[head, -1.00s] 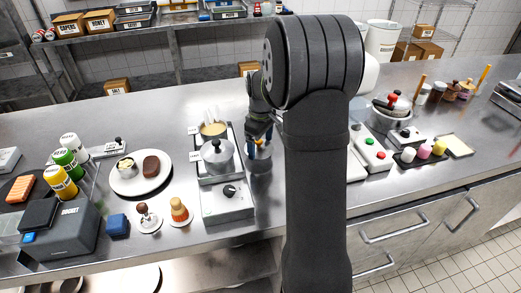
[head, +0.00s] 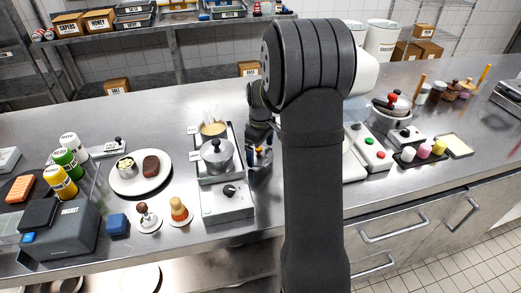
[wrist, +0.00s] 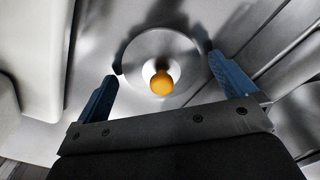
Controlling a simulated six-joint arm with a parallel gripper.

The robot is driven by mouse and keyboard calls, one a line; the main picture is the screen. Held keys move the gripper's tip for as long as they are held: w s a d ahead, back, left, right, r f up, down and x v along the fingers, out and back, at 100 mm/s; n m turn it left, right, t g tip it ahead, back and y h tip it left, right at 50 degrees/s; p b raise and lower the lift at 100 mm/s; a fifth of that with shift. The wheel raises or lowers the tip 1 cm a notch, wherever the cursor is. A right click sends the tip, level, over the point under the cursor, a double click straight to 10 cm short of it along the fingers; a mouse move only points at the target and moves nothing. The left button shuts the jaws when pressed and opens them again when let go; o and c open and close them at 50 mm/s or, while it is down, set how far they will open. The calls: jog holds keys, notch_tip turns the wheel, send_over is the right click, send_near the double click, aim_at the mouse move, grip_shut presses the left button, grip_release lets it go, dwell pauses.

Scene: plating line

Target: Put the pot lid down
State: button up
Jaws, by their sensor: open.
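A round grey metal lid with an orange knob (wrist: 161,84) lies flat on the steel counter in the wrist view, as far as I can tell. In the head view its knob (head: 259,150) shows just right of the burner unit, with the lid partly hidden by my gripper. My gripper (wrist: 161,68) is open above the lid, its blue fingers spread on either side of the knob and apart from it. A grey pot with a dark-knobbed lid (head: 217,152) stands on the burner unit, left of my gripper.
The burner unit (head: 227,202) with a dial and a tan-filled pan (head: 212,130) are close on the left. A plate (head: 126,178) with food lies further left. A pot with a red-knobbed lid (head: 384,119) stands right. Bare counter lies in front of my gripper.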

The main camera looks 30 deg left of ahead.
aim_at(260, 149)
notch_tip(260, 149, up, 12)
dwell(0.4)
jog(key=shift+f, duration=0.15)
jog(key=shift+f, duration=4.35)
